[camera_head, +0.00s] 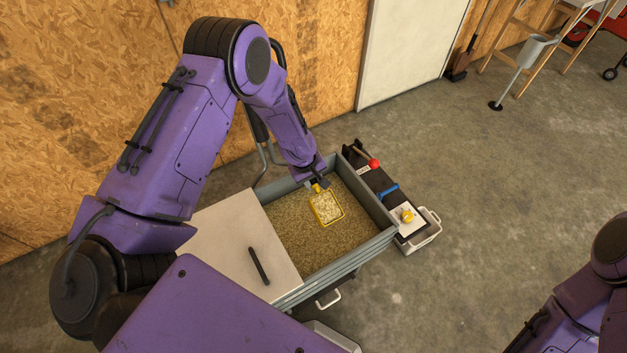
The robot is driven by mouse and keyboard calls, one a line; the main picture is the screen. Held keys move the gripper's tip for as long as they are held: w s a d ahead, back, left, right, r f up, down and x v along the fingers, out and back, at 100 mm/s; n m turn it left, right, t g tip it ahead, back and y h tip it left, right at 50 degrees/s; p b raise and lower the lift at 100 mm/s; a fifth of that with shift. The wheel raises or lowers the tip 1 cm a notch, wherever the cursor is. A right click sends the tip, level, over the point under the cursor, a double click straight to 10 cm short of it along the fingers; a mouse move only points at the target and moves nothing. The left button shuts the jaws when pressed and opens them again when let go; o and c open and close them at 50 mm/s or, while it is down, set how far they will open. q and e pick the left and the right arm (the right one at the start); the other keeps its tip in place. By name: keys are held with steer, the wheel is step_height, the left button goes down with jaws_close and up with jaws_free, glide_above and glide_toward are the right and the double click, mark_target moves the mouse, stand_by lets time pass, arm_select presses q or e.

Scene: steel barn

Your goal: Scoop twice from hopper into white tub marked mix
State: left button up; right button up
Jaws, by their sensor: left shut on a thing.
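The hopper (383,241) is a grey metal bin filled with tan grain, in the middle of the head view. My left gripper (319,186) is over the hopper, shut on the handle of a yellow scoop (342,217). The scoop's bowl holds pale grain and sits at or just above the grain surface; I cannot tell if it touches. A white tub (432,232) with a raised handle stands right of the hopper, partly hidden by a shelf. I cannot read a mix mark on it. Only part of my right arm shows at lower right; its gripper is out of view.
A pale lid (215,235) with a black handle covers the hopper's left part. A dark side shelf (372,182) holds a red-knobbed tool, a blue item and a yellow item on white. Another pale container (333,335) shows below. Open concrete floor lies right.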

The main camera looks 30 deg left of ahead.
arm_select(q)
steer(key=shift+w+d+p+v, duration=0.15)
steer(key=shift+w+p+v, duration=0.1)
steer(key=shift+p+v, duration=0.95)
steer(key=shift+w+d+p+v, duration=0.15)
steer(key=shift+w+p+v, duration=0.1)
steer(key=shift+p+v, duration=0.9)
steer(key=shift+w+d+p+v, duration=0.2)
steer(key=shift+p+v, duration=0.7)
steer(key=shift+v, duration=0.55)
steer(key=shift+r, duration=0.1)
